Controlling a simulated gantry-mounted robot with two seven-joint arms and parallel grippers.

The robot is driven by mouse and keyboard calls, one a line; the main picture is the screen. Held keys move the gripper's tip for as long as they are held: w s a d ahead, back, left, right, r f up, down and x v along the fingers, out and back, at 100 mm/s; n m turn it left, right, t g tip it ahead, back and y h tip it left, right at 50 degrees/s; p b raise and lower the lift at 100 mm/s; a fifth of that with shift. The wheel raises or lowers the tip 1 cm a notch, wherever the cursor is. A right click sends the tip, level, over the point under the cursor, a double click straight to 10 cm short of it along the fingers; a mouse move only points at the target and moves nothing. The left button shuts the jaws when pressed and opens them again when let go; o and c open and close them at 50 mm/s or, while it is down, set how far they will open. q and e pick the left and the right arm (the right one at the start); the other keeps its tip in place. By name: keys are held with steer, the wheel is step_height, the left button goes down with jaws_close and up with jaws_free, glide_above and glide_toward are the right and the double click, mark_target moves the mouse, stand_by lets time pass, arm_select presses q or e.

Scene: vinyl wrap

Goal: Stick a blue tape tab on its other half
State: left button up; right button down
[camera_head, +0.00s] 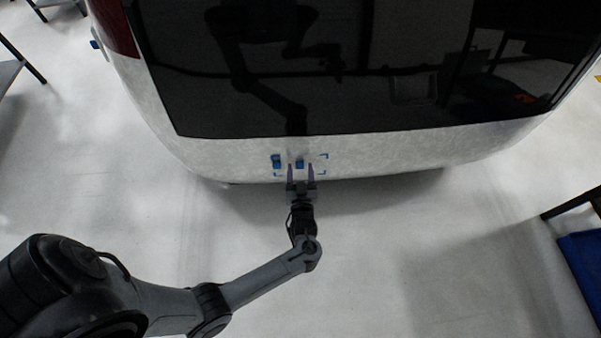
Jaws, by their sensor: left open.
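A second blue tab (276,161) is on the panel just to the left of the gripper. Thin blue corner marks (324,157) show on the panel to the right. My right gripper is not in view.
The white vehicle body (400,152) with a dark glossy window (360,90) fills the top. Another blue piece (94,44) is at its far left edge. A blue bin (582,262) stands at the right. The floor between is clear.

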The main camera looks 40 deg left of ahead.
arm_select(q)
steer(key=shift+d, duration=0.1)
steer(key=shift+s, duration=0.1)
steer(key=shift+c, duration=0.7)
jaws_close()
steer(key=c, duration=0.5)
jaws_free()
steer(key=shift+c, duration=0.2)
jaws_close()
steer(key=shift+s+d, duration=0.1)
steer(key=shift+s+d, duration=0.2)
